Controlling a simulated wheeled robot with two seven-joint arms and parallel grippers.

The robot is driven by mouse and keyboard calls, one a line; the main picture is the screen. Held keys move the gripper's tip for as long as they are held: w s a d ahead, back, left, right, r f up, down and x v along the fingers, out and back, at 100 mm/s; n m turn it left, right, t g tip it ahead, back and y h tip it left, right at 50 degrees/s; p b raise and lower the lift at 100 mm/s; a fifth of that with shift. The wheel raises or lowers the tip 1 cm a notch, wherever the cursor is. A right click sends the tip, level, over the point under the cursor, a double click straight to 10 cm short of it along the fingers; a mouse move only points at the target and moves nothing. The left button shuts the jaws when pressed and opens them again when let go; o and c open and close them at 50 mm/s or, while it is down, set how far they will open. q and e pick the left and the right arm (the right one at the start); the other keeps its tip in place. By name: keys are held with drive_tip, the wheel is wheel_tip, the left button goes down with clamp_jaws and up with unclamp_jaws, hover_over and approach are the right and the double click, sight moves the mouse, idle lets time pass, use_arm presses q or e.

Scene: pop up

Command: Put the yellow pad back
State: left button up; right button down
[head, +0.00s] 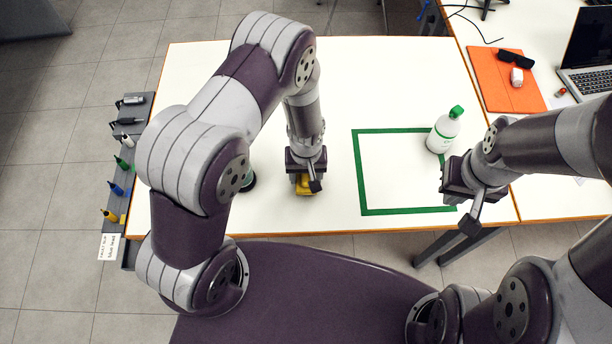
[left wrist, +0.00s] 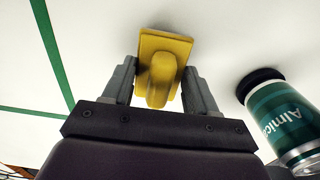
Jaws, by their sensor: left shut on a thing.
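The yellow pad (head: 302,185) is on the white table near its front edge, mostly hidden under my left gripper (head: 312,182) in the head view. In the left wrist view the yellow pad (left wrist: 165,45) has a flat base and a raised grip, which sits between the two fingers of my left gripper (left wrist: 160,85). That gripper is shut on it. Whether the pad touches the table is hard to tell. My right gripper (head: 470,215) hangs near the table's front right edge, apart from the pad; its jaw opening is not clear.
A green square outline (head: 362,180) marks the table, with a white, green-capped bottle (head: 443,132) at its right side. A green-labelled can (left wrist: 290,120) stands close to my left gripper. A grey rail (head: 130,170) with several markers runs along the left edge.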

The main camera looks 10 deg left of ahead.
use_arm(q)
drive_tip(key=shift+f, duration=1.25)
drive_tip(key=shift+f, duration=0.15)
drive_tip(key=o, duration=1)
drive_tip(key=r, duration=1.3)
drive_tip(key=shift+a+r, duration=0.25)
drive_tip(key=s+a+r+m, duration=0.1)
drive_tip(key=s+a+r, duration=0.1)
drive_tip(key=r, duration=0.1)
drive_tip(key=s+a+r+m+t, duration=0.1)
drive_tip(key=s+a+r, duration=0.1)
drive_tip(key=s+r, duration=0.1)
drive_tip(key=s+a+r+m, duration=0.1)
drive_tip(key=s+a+r, duration=0.1)
drive_tip(key=r, duration=0.3)
drive_tip(key=shift+s+a, duration=0.4)
drive_tip(key=shift+s, duration=0.3)
